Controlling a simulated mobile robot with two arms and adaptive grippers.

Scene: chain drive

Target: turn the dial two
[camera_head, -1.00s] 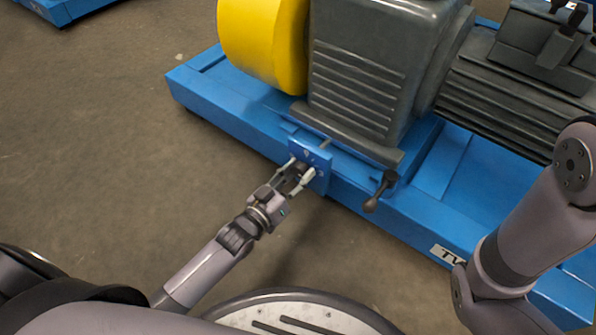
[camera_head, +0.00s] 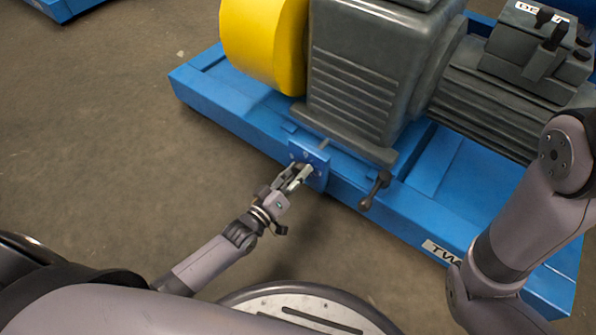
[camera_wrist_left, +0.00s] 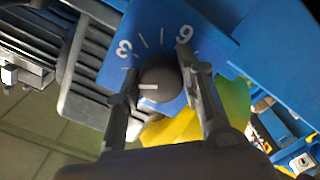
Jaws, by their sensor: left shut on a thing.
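The dial (camera_wrist_left: 158,84) is a dark round knob with a white pointer line. It sits on a blue plate (camera_wrist_left: 165,20) with white tick marks and the numerals 3 and 6 showing. In the wrist view the pointer line lies toward the left, below the 3. My left gripper (camera_wrist_left: 160,95) has one finger on each side of the knob and is shut on it. In the head view my left gripper (camera_head: 298,178) reaches the blue plate (camera_head: 318,165) on the front of the machine base and hides most of the dial. My right gripper is not in view.
The blue machine base (camera_head: 430,170) carries a grey gearbox (camera_head: 350,85), a yellow guard (camera_head: 262,40) and a motor (camera_head: 490,95). A dark lever (camera_head: 375,190) sticks out right of the plate. My right arm stands at the right.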

